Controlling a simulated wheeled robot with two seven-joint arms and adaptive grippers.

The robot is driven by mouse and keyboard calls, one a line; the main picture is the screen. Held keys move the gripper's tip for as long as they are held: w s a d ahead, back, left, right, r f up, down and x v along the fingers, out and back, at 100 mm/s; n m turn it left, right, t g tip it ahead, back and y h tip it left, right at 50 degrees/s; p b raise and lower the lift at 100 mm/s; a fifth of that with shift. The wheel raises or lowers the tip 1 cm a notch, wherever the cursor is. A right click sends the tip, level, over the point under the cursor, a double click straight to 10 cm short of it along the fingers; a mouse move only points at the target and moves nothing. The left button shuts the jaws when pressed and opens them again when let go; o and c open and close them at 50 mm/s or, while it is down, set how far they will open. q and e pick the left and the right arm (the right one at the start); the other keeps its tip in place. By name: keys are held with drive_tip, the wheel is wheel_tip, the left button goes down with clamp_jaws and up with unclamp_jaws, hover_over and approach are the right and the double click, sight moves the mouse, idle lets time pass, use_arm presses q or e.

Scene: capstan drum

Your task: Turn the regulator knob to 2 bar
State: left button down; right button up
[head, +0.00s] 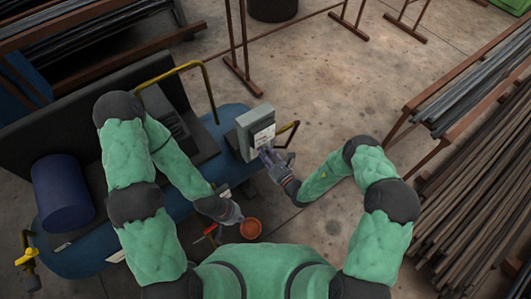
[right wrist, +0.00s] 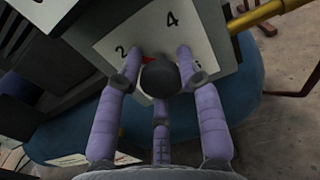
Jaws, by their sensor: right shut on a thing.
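The regulator knob (right wrist: 160,75) is a dark round knob on a white dial plate (right wrist: 205,35) with the printed figures 2 and 4. A red mark shows at its upper-left edge, on the side towards the 2; its exact direction is partly hidden. My right gripper (head: 267,154) is shut on the knob, its purple fingers around it in the right wrist view. In the head view the dial is on a grey box (head: 246,132) and the knob is hidden by the gripper. My left gripper (head: 232,214) is low, beside an orange-brown bowl (head: 251,228); its fingers are unclear.
A yellow bent rail (head: 208,80) stands behind the grey box. A blue drum (head: 62,193) is at the left. Racks of dark bars (head: 470,195) fill the right side. The concrete floor beyond the box is mostly clear.

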drive_tip(key=shift+w+r, duration=0.2)
drive_tip(key=shift+r, duration=0.05)
drive_tip(key=o, duration=1.1)
drive_tip(key=shift+o, duration=0.2)
drive_tip(key=shift+s, duration=0.1)
drive_tip(key=shift+f, duration=0.1)
drive_tip(key=shift+s+d, duration=0.1)
drive_tip(key=v, duration=1.1)
drive_tip(key=shift+s+d, duration=0.2)
drive_tip(key=shift+s, duration=0.1)
